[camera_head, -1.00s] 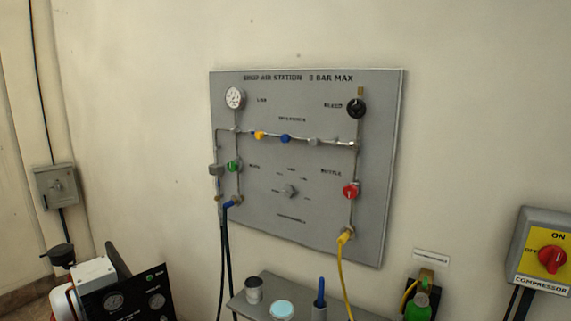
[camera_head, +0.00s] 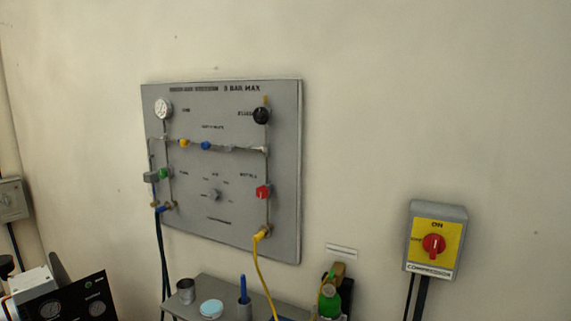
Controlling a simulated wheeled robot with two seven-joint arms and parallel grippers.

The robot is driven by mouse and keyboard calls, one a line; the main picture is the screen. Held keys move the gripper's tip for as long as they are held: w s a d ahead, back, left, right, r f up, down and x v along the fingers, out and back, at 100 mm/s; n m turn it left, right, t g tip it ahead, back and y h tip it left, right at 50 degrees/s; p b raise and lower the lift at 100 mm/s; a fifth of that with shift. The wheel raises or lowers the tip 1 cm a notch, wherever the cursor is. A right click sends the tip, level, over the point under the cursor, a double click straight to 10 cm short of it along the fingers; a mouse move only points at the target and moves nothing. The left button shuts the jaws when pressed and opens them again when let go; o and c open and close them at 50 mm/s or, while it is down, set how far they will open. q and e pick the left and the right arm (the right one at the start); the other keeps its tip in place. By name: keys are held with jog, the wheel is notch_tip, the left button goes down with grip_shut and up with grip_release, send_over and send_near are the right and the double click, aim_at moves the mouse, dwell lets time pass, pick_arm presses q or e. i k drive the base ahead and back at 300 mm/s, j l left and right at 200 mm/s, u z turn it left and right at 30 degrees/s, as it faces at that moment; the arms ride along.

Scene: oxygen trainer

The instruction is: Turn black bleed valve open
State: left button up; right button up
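The black bleed valve knob (camera_head: 261,116) sits at the upper right of the grey air station panel (camera_head: 285,215) on the wall. A short brass-coloured fitting rises just above the knob. The knob's turn position is too small to tell. A red knob (camera_head: 263,192) is below it on the same vertical pipe. Neither of my grippers is in view.
A yellow hose (camera_head: 262,265) hangs from the panel. A compressor switch box (camera_head: 437,239) is on the right wall. Bare wall lies between.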

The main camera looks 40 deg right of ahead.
aim_at(261, 115)
jog(key=i+z, duration=0.25)
jog(key=z, duration=0.15)
jog(key=i+j+z, duration=0.2)
jog(key=z, duration=0.15)
jog(key=i+j+z, duration=0.2)
jog(key=i+z, duration=0.2)
jog(key=j, duration=0.15)
jog(key=k+l+u, duration=0.1)
jog(key=k+l, duration=0.4)
jog(key=l, duration=0.15)
jog(key=k+l+u, duration=0.1)
jog(key=k+l, duration=0.45)
jog(key=l, duration=0.1)
